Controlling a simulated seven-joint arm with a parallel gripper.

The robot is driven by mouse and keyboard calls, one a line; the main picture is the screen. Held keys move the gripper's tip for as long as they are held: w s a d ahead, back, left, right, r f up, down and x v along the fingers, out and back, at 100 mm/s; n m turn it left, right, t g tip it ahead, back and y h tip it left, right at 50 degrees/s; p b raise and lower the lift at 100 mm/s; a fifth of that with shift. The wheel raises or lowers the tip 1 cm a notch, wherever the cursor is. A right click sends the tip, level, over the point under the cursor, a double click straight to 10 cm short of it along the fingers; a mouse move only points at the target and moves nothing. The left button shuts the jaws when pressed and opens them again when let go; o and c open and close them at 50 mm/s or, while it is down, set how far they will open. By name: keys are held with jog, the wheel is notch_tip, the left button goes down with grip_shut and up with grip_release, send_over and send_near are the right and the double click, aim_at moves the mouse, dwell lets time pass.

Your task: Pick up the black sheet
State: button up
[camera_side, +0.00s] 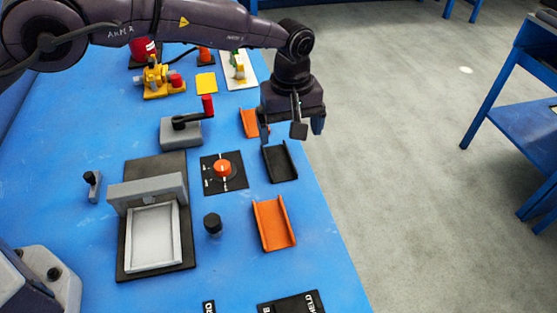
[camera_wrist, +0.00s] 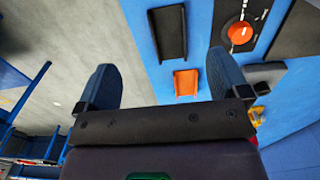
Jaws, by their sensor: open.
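The black sheet (camera_side: 280,162) is a dark channel-shaped piece with raised side edges, lying on the blue table near its right edge. It also shows in the wrist view (camera_wrist: 168,32), ahead of the fingers and between their lines. My gripper (camera_side: 291,130) is above the table near the far end of the black sheet, its fingers apart and empty. In the wrist view my two fingers (camera_wrist: 160,82) are wide open with nothing between them. The gripper does not appear to touch the sheet.
An orange channel piece (camera_side: 273,223) lies nearer than the black sheet, and another (camera_side: 250,122) lies beyond it, partly behind my gripper. A black plate with an orange knob (camera_side: 222,169) is just left. A grey crank block (camera_side: 181,131) and grey press fixture (camera_side: 153,236) stand further left.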

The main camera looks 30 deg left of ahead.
send_over(284, 178)
jog(key=f, duration=0.7)
jog(key=shift+w+d, duration=0.15)
jog(key=shift+d, duration=0.2)
jog(key=shift+a+f, duration=0.2)
jog(key=shift+f, duration=1.15)
jog(key=shift+a+f, duration=0.15)
jog(key=shift+f, duration=1.2)
jog(key=c, duration=1)
